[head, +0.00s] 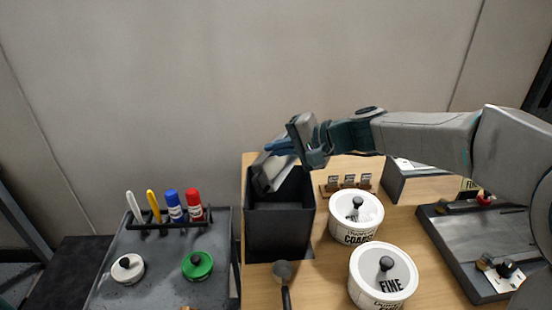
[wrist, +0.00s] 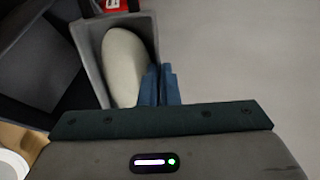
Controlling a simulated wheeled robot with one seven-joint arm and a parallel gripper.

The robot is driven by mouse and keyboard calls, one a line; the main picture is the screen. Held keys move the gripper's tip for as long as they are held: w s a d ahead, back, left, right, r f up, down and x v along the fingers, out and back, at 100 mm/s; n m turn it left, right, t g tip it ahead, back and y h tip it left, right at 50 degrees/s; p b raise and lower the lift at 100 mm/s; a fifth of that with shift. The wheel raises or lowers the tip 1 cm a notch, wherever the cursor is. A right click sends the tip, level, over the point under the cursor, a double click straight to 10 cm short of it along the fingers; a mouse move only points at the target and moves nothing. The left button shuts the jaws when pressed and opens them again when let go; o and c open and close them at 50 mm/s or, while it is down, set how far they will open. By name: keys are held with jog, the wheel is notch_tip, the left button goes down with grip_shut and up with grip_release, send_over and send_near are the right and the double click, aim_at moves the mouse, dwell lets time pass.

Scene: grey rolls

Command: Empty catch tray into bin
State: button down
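The catch tray (head: 271,173) is grey and tilted, over the left and back part of the open black bin (head: 281,232). My gripper (head: 281,147) has blue fingers and is shut on the tray's upper end. In the wrist view the fingers (wrist: 158,86) are close together at the tray's wall (wrist: 88,62). A pale, smooth mass (wrist: 124,66) lies inside the tray there. The dark bin (wrist: 35,55) is at the left of the wrist view. The bin's floor and any contents cannot be made out.
White tubs marked COARSE (head: 356,216) and FINE (head: 382,277) stand right of the bin. A scoop (head: 283,277) lies in front. A marker rack (head: 168,222) is on the left cart. A grey tray-like station (head: 470,240) is at the right.

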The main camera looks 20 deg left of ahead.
jog(key=shift+d+f+y+b, duration=0.35)
jog(key=shift+y+b, duration=0.65)
jog(key=shift+b, duration=2.25)
jog(key=shift+d+r+y+b, duration=0.1)
jog(key=shift+r+y+b, duration=0.2)
jog(key=shift+b, duration=0.45)
